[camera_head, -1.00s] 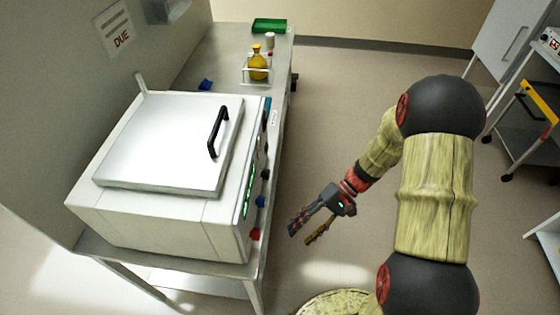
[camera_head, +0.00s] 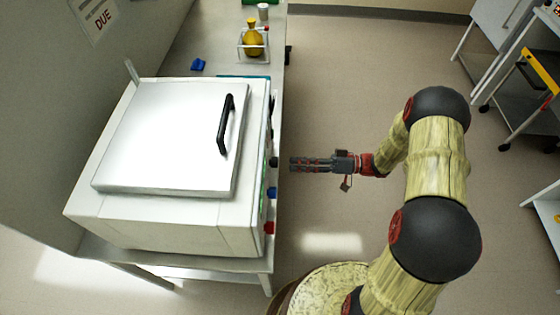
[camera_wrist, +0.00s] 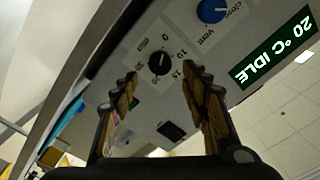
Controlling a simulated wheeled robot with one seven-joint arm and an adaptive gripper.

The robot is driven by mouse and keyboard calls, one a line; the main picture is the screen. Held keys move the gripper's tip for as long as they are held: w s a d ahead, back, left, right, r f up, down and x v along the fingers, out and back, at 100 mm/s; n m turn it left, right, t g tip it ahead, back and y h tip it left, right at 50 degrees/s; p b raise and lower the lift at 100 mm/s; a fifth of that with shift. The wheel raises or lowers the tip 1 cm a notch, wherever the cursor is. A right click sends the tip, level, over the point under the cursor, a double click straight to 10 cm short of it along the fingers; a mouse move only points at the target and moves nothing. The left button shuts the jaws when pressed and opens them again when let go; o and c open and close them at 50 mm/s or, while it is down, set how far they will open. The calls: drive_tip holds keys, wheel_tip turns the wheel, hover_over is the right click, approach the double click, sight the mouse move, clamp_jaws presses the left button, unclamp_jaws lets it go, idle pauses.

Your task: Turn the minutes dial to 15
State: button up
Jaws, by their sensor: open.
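The minutes dial is a black round knob (camera_wrist: 159,63) on the white front panel, seen tilted in the wrist view. My gripper (camera_wrist: 160,74) is open, with one finger to either side of the dial in the wrist view. In the head view my gripper (camera_head: 293,164) points left at the panel, with a small gap before the dial.
A blue vent knob (camera_wrist: 211,10) and a green display (camera_wrist: 275,47) reading 20 °C IDLE are beside the dial. A red knob (camera_head: 269,228) is nearer the front. The white machine (camera_head: 150,225) sits on a bench. A yellow flask (camera_head: 253,40) stands behind.

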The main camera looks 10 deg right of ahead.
sight(274, 162)
drive_tip(key=w+a+b, duration=0.1)
drive_tip(key=a, duration=0.5)
drive_tip(key=shift+c, duration=1.2)
drive_tip(key=c, duration=0.9)
